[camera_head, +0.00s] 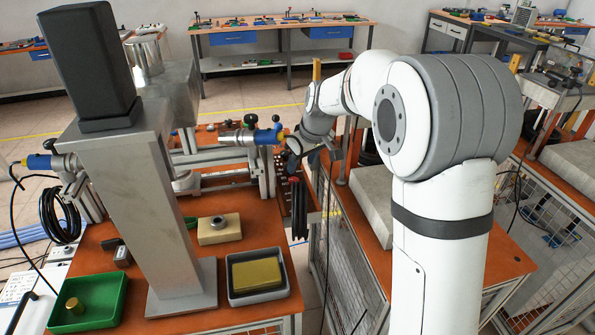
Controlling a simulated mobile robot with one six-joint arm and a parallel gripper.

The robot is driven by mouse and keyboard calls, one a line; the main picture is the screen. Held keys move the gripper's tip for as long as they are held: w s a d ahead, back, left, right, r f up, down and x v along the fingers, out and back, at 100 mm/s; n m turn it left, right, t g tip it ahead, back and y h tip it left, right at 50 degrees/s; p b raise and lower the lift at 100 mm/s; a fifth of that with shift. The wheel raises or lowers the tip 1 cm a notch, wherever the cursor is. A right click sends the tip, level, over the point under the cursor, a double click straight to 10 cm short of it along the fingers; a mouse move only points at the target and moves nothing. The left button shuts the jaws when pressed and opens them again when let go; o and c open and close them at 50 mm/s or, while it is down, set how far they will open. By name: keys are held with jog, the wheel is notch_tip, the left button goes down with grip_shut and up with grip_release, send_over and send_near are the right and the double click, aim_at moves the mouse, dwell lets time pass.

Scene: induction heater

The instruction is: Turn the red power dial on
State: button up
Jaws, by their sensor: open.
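My arm reaches away from the camera, and my gripper (290,162) is at its far end, by the right end of the metal rig. It is small and partly hidden in this view; it is open, and I see nothing held in it. A small red part (294,180) shows just below my gripper, above some dark hanging cables. I cannot tell whether it is the red power dial, or whether my gripper touches it. No other part stands out clearly as the dial.
A metal column with a black box (92,60) blocks the view at left. The orange bench holds a green tray (118,290), a grey tray (285,291) with a yellow block, and a beige block (220,230). A mesh-sided bench (505,272) stands at right.

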aim_at(294, 179)
jog(key=w+f+n, duration=0.1)
jog(key=f+n, duration=0.1)
jog(key=w+a+f+n+g+y+p, duration=0.1)
jog(key=f+n, duration=0.1)
jog(key=f+n+y, duration=0.1)
jog(key=f+n, duration=0.1)
jog(key=f, duration=0.1)
jog(key=shift+w+a+n+g, duration=0.3)
jog(key=shift+w+a+n, duration=0.05)
jog(key=shift+w+n, duration=0.05)
dwell(0.3)
